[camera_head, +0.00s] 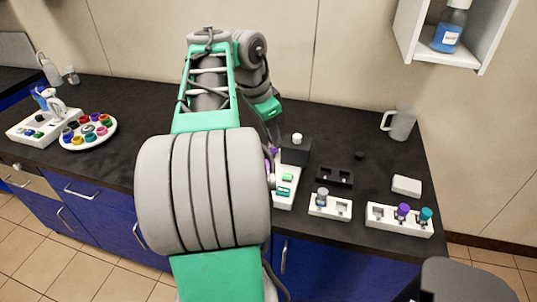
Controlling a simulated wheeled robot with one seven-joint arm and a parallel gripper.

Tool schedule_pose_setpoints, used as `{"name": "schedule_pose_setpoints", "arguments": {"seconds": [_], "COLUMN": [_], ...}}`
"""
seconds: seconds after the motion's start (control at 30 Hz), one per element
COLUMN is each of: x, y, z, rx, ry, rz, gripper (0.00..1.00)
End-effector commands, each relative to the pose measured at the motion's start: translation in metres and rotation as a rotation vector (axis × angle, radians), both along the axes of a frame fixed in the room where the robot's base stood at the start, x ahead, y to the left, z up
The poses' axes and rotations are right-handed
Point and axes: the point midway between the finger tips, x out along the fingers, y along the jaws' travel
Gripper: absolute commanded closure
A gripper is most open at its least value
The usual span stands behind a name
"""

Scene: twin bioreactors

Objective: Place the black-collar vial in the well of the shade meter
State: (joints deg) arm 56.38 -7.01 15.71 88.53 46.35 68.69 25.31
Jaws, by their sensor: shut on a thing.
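I cannot pick out the black-collar vial.
Right of the instrument stand a black two-well holder (335,178), a white block (330,207) with a grey-topped vial, and a white rack (399,219) with purple and teal vials. Behind are a mug (402,125) and white box (407,186). A vial disc (88,145) stands left.

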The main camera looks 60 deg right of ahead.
Motion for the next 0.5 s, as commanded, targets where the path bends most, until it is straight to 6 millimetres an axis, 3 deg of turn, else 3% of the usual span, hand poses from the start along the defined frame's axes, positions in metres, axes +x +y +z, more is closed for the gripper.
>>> {"name": "schedule_pose_setpoints", "arguments": {"seconds": [0.17,0.5], "x": [0.008,0.046], "y": [0.005,-0.075], "z": [0.003,-0.038], "rx": [0.061,0.065], "ry": [0.004,0.006], "rz": [0.014,0.011], "gripper": [1.0,1.0]}}
